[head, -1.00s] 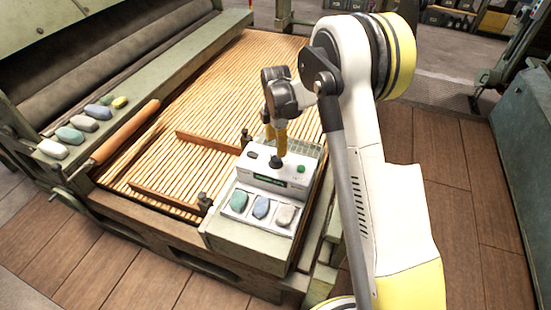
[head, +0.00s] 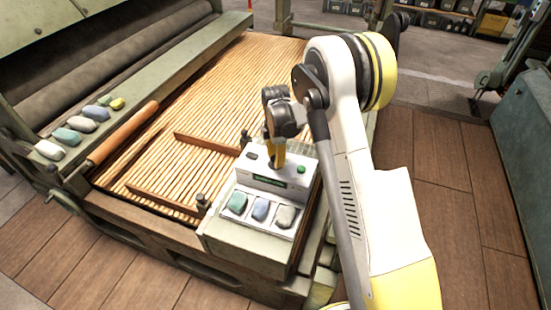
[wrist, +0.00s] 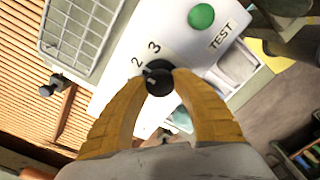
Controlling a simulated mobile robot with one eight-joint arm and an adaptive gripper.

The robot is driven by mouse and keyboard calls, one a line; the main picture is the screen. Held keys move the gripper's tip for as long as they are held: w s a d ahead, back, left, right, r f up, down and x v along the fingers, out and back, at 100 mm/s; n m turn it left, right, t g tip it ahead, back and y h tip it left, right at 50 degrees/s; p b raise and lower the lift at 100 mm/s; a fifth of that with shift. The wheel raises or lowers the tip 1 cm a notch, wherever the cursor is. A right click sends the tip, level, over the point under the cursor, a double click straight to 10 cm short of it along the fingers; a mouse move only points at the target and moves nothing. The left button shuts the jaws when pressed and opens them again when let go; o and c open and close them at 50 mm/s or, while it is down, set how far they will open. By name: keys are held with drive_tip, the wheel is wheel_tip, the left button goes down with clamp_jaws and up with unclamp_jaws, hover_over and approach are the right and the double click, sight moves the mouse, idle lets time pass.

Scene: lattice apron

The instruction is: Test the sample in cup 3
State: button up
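The pale tester box (head: 240,174) stands at the near corner of the slatted bed. It has a green TEST button (head: 301,169), which also shows in the wrist view (wrist: 201,16). The dial's pointer setting is unclear.
A wire grille (wrist: 82,32) lies beside the dial. Wooden bars (head: 206,143) cross the slats. Wooden floor (head: 490,215) is clear at the right.

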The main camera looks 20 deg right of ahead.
drive_tip(key=shift+m, duration=0.4)
drive_tip(key=m, duration=0.3)
drive_tip(key=shift+m, duration=0.3)
drive_tip(key=shift+m+b, duration=0.35)
drive_tip(key=shift+m, duration=1.85)
drive_tip(key=o, duration=1.2)
wheel_tip(320, 180, up, 12)
